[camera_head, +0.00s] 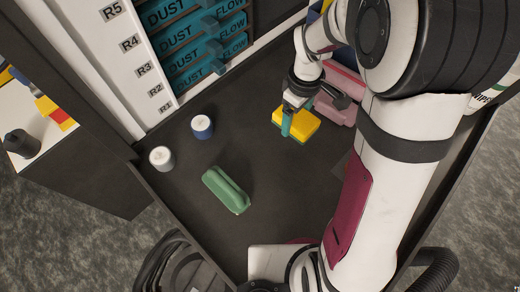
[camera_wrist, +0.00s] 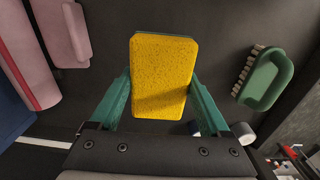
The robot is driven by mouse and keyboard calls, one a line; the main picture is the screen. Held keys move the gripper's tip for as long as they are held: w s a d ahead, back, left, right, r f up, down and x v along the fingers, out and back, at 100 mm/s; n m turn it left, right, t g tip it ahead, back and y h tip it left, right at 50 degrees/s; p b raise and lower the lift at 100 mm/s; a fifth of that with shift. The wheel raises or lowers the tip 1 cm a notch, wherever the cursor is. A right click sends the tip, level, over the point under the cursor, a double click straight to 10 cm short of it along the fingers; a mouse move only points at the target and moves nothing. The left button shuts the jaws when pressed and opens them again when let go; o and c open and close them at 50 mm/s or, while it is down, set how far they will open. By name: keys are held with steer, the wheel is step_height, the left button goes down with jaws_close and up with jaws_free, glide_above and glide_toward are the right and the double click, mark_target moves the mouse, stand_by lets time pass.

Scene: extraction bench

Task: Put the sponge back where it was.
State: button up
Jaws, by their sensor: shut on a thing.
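The sponge (camera_wrist: 163,75) is a yellow block with a dark green layer on its underside. In the wrist view it sits between the two green fingers of my gripper (camera_wrist: 160,105), which press on its sides. In the head view the sponge (camera_head: 298,125) is at the upper middle of the dark bench, under my gripper (camera_head: 287,127). I cannot tell whether it touches the bench or hangs just above it.
A green brush (camera_head: 226,190) lies on the bench (camera_head: 275,200). A white-topped blue bottle (camera_head: 202,127) and a grey one (camera_head: 162,158) stand at left. Pink objects (camera_head: 335,108) lie right of the sponge. A rack of teal drawers (camera_head: 195,45) stands behind.

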mark_target(305, 138)
steer(key=s, duration=0.2)
steer(key=s+d, duration=0.1)
steer(key=s, duration=0.2)
steer(key=shift+s+d+r, duration=0.2)
steer(key=shift+s+r, duration=0.05)
steer(key=shift+s, duration=0.1)
steer(key=a+f, duration=0.2)
steer(key=a, duration=0.1)
steer(key=a+f, duration=0.2)
steer(key=a, duration=0.2)
steer(key=w+a+f, duration=0.1)
steer(key=a+f, duration=0.2)
steer(key=a, duration=0.1)
steer(key=f, duration=0.4)
steer(key=shift+a, duration=0.2)
steer(key=shift+f, duration=0.2)
steer(key=o, duration=1.2)
steer(key=shift+c, duration=0.2)
step_height(305, 138, up, 12)
steer(key=shift+r, duration=0.2)
